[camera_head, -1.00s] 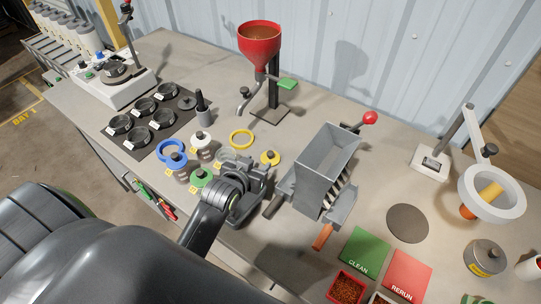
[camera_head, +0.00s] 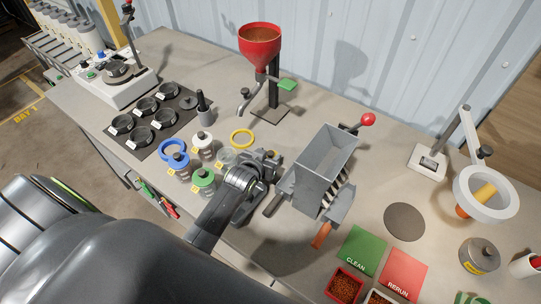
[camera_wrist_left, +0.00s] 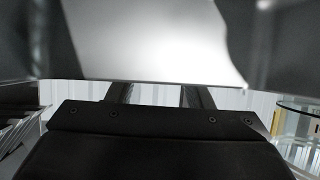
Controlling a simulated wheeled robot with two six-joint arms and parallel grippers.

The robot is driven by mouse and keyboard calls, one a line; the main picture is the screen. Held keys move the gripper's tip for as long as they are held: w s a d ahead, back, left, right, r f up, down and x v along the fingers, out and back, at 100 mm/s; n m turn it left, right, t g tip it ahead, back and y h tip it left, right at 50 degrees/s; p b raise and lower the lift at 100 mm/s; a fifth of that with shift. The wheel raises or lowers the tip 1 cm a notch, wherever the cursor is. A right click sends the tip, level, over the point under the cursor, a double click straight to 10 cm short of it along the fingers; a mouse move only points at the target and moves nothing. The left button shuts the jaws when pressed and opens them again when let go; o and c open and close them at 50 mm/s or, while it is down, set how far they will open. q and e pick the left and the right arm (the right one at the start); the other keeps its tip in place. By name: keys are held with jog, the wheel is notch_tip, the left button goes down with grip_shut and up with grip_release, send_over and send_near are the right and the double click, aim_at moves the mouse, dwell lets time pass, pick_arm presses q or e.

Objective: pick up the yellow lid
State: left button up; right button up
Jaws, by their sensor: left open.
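The yellow lid is hidden behind my left gripper in the head view; it lay flat on the bench there earlier. My left gripper (camera_head: 268,160) is open, low over the bench to the right of the small jars. Its fingers (camera_wrist_left: 157,95) also show in the left wrist view, with a bright grey surface close ahead. I see no lid between them, and whether they touch it I cannot tell. A flat yellow ring (camera_head: 241,138) lies just behind the jars.
Jars with blue (camera_head: 176,159), white (camera_head: 202,138) and green (camera_head: 204,176) tops stand left of the gripper, by a clear jar (camera_head: 226,155). A grey hopper mill (camera_head: 322,165) stands close on the right. A red funnel (camera_head: 259,45) on a stand is behind.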

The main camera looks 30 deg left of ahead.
pick_arm(q)
jog(key=shift+w, duration=0.15)
jog(key=shift+c, duration=0.3)
jog(key=c, duration=0.9)
grip_shut()
